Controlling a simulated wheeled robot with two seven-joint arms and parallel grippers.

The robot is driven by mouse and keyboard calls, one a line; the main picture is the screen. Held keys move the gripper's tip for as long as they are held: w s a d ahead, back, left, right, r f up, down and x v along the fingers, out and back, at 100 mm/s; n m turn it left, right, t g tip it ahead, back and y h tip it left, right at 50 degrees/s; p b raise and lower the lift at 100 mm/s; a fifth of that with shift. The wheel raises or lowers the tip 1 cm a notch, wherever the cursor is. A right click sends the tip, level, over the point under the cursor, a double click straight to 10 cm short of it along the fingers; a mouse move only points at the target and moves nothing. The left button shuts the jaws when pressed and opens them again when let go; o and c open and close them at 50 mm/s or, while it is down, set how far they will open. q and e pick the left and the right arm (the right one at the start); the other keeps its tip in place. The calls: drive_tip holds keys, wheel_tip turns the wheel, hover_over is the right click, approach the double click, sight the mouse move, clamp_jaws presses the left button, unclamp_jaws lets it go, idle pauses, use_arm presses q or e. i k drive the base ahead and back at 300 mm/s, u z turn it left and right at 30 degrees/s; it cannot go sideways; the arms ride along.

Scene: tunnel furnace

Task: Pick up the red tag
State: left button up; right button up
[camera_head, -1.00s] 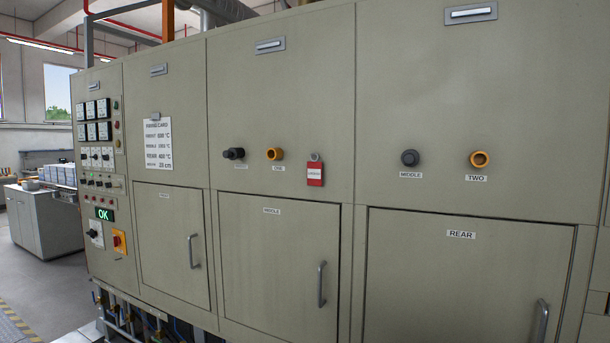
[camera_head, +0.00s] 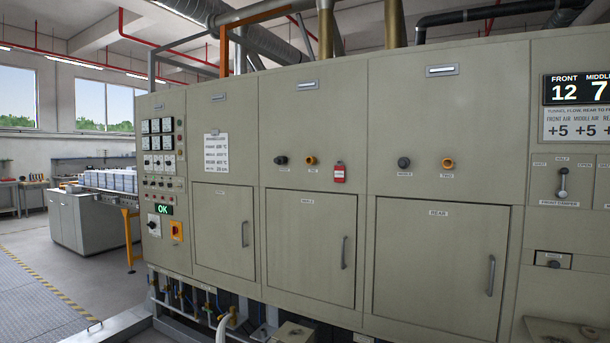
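The red tag (camera_head: 339,174) hangs on the grey-beige furnace front, from a small round grey fitting at its top. It is small here, and its white label cannot be read. It is to the right of an orange ring-shaped knob (camera_head: 311,160) and a dark knob (camera_head: 281,160), above the middle door (camera_head: 310,250). Neither of my grippers can be made out in this view.
The rear door (camera_head: 440,265) and middle door have protruding handles. A control panel with a green OK display (camera_head: 164,210) is at the left. Pipes (camera_head: 190,300) run low along the furnace base. Open floor (camera_head: 40,290) lies at the left.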

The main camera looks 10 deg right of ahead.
sight(339, 170)
drive_tip(key=u, duration=0.4)
drive_tip(key=i, duration=0.55)
drive_tip(key=u, duration=0.75)
drive_tip(key=i, duration=1.8)
drive_tip(key=z, duration=1.25)
drive_tip(key=i, duration=0.55)
drive_tip(key=z, duration=0.45)
